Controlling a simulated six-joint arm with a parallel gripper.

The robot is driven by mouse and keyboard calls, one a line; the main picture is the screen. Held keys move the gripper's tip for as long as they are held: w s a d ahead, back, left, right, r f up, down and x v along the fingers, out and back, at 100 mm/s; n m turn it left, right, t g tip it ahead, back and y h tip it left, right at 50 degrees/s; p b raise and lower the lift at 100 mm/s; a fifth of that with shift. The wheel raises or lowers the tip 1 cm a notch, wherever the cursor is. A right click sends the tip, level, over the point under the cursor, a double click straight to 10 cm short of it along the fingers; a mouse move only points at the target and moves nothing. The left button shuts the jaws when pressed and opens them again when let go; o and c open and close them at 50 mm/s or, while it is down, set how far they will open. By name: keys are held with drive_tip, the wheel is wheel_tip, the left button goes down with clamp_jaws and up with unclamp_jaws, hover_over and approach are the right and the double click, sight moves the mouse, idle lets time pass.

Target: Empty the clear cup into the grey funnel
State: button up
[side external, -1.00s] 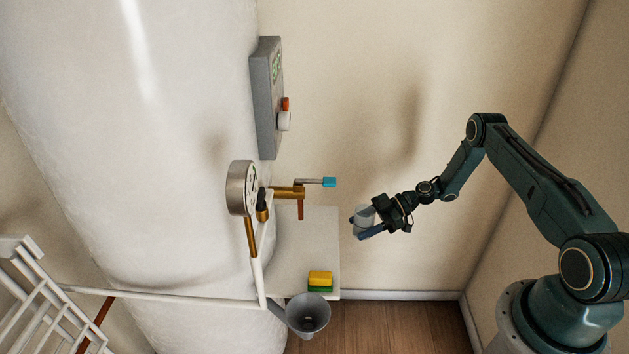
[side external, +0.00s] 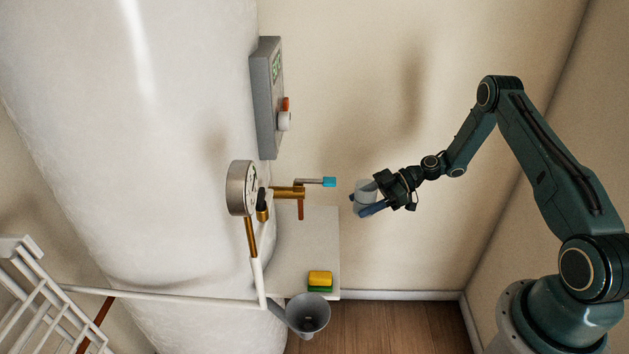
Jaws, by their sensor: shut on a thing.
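The clear cup (side external: 366,192) is held in the air, right of the brass tap and above the level of the white shelf. My gripper (side external: 368,202) is shut on it, with dark blue fingers around its side. The cup looks roughly upright; its contents cannot be made out. The grey funnel (side external: 307,312) is at the lower middle, fixed beside the white shelf's front edge with its wide mouth facing up. The cup is well above and to the right of the funnel, apart from it.
A brass tap (side external: 288,192) with a blue-tipped handle (side external: 329,182) juts toward the cup. A round gauge (side external: 241,188) and a grey control box (side external: 267,98) are on the large white tank (side external: 150,150). A yellow-green sponge (side external: 320,281) lies on the white shelf (side external: 318,240). The space right of the shelf is free.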

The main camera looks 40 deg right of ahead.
drive_tip(key=s+a, duration=0.3)
drive_tip(key=a, duration=0.5)
drive_tip(key=s+a, duration=0.3)
drive_tip(key=a, duration=0.6)
drive_tip(key=shift+w+d+f, duration=0.1)
drive_tip(key=shift+f, duration=1.2)
drive_tip(key=shift+d+f, duration=0.1)
drive_tip(key=shift+f, duration=1.15)
drive_tip(key=shift+a+r+h, duration=0.1)
drive_tip(key=shift+r+h, duration=0.05)
drive_tip(key=shift+h, duration=0.15)
drive_tip(key=shift+s+a+r+n+h, duration=0.1)
drive_tip(key=shift+a+r+n+h, duration=0.25)
drive_tip(key=shift+h, duration=0.4)
drive_tip(key=shift+s+a+r+n+h, duration=0.15)
drive_tip(key=shift+a+r+n+h, duration=0.1)
drive_tip(key=shift+a+n+h, duration=0.35)
drive_tip(key=shift+s+a+r+n+h, duration=0.1)
drive_tip(key=shift+a+r+n+h, duration=0.2)
drive_tip(key=shift+h, duration=0.55)
drive_tip(key=h, duration=0.1)
drive_tip(key=a+f+n+h, duration=0.1)
drive_tip(key=shift+s+a+f+t+h, duration=0.1)
drive_tip(key=shift+s+f+t+h, duration=0.1)
drive_tip(key=shift+t+h, duration=0.1)
drive_tip(key=shift+d+r+n+h, duration=0.2)
drive_tip(key=shift+r+n+h, duration=0.2)
drive_tip(key=shift+h, duration=0.5)
